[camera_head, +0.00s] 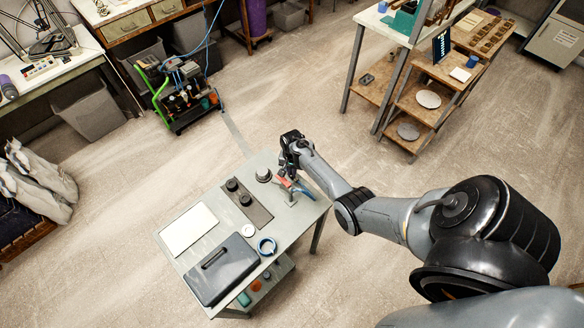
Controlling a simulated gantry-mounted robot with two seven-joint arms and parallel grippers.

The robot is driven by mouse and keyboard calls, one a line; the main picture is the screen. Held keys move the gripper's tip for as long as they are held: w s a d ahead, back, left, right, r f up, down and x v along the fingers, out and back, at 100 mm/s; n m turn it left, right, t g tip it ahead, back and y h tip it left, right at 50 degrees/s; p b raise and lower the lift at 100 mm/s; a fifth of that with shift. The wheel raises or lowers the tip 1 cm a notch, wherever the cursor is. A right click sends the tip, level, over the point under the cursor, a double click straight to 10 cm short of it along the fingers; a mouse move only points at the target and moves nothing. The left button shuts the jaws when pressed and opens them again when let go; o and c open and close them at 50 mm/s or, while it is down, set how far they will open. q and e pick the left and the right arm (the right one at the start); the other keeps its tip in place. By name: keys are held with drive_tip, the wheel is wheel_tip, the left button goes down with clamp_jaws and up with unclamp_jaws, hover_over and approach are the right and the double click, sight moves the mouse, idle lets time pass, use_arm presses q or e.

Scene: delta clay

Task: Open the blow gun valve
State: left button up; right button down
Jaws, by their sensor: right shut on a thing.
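The blow gun (286,183), a small item with orange-red and blue parts, is at the right back edge of the grey work table, by a small upright stand. My right gripper (285,172) reaches in from the right and is at the blow gun, shut on it. The gripper's dark body hides part of the blow gun, and the valve is too small to make out. My left gripper is not in view.
A compressor (183,100) with a blue hose stands on the floor behind. Shelves stand at the right.

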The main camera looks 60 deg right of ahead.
drive_tip(key=n+p, duration=0.2)
drive_tip(key=n, duration=0.3)
drive_tip(key=shift+r+n, duration=0.1)
drive_tip(key=shift+n, duration=0.3)
drive_tip(key=n, duration=0.3)
drive_tip(key=shift+p, duration=0.35)
drive_tip(key=shift+n, duration=1.3)
drive_tip(key=c, duration=1.2)
unclamp_jaws()
